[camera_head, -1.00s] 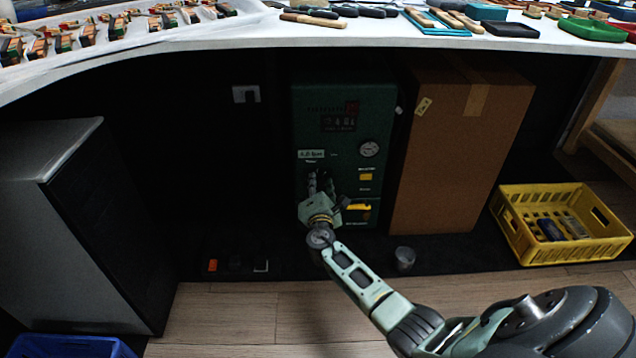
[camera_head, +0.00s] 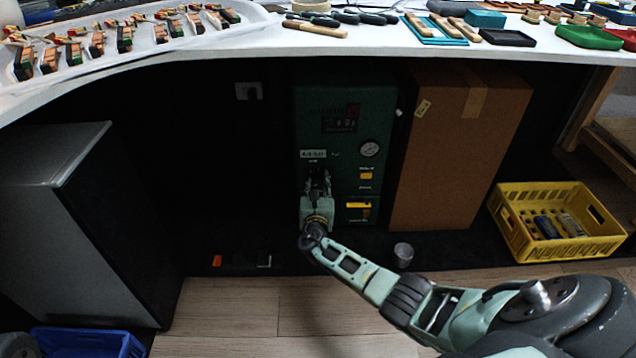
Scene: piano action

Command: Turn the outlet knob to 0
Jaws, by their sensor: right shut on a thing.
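A dark green machine (camera_head: 371,105) stands under the worktop, with a small display (camera_head: 339,125), a round gauge (camera_head: 370,149) and yellow parts on its front. My right gripper (camera_head: 319,184) is at the left part of this front, just below a pale label (camera_head: 313,154). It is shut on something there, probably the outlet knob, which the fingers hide. I cannot read the knob's setting. My left gripper is not in view.
A tall cardboard box (camera_head: 455,160) stands close to the machine's right. A yellow crate (camera_head: 510,232) and a small metal cup (camera_head: 403,254) are on the floor. A grey cabinet (camera_head: 60,210) stands at left.

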